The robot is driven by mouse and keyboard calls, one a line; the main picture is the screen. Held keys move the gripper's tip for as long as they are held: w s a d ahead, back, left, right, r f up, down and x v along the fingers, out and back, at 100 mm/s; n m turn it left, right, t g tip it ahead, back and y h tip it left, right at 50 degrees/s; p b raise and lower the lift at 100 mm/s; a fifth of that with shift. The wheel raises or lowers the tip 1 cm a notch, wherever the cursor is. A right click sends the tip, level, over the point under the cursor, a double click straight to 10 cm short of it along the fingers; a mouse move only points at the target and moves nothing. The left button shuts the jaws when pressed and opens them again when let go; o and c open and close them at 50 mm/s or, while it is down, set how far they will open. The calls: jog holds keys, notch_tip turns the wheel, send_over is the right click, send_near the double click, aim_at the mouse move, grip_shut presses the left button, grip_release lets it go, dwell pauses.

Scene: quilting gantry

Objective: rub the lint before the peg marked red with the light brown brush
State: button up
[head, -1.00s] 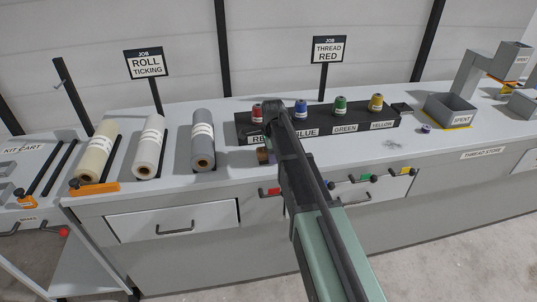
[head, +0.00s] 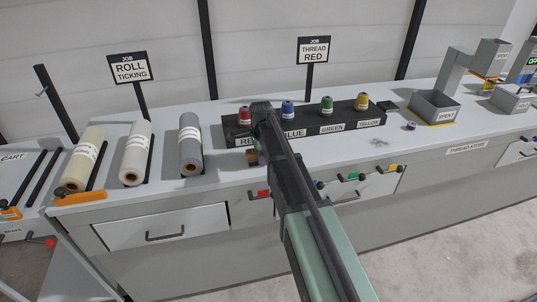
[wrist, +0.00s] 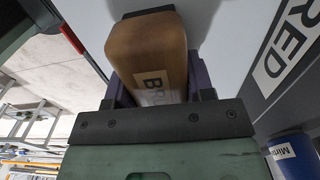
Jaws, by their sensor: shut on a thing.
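My gripper (wrist: 155,88) is shut on the light brown brush (wrist: 145,45), whose printed label is partly hidden by the jaws. In the head view my gripper (head: 263,157) is low at the bench, in front of the RED label, mostly behind my arm. A small piece of the brush (head: 252,159) shows there. The red spool (head: 245,116) stands at the left end of the black peg rack (head: 228,130). The RED label also shows in the wrist view (wrist: 290,45). I cannot see lint before the red peg; my arm covers part of that spot.
Blue (head: 288,108), green (head: 326,105) and yellow (head: 362,101) spools stand along the rack. A grey smudge (head: 378,142) lies before the yellow end. Fabric rolls (head: 136,155) are at left, the SPENT bin (head: 434,108) at right. Drawer handles line the bench front.

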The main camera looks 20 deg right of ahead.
aim_at(250, 152)
jog(key=shift+w+a, duration=0.15)
jog(key=shift+a, duration=1.85)
jog(key=shift+w+a, duration=0.15)
jog(key=shift+a, duration=0.8)
jog(key=shift+w+a, duration=0.1)
jog(key=shift+a, duration=0.8)
notch_tip(250, 152, up, 6)
jog(key=p, duration=0.6)
jog(key=shift+r, duration=0.1)
notch_tip(250, 152, up, 3)
jog(key=p, duration=0.3)
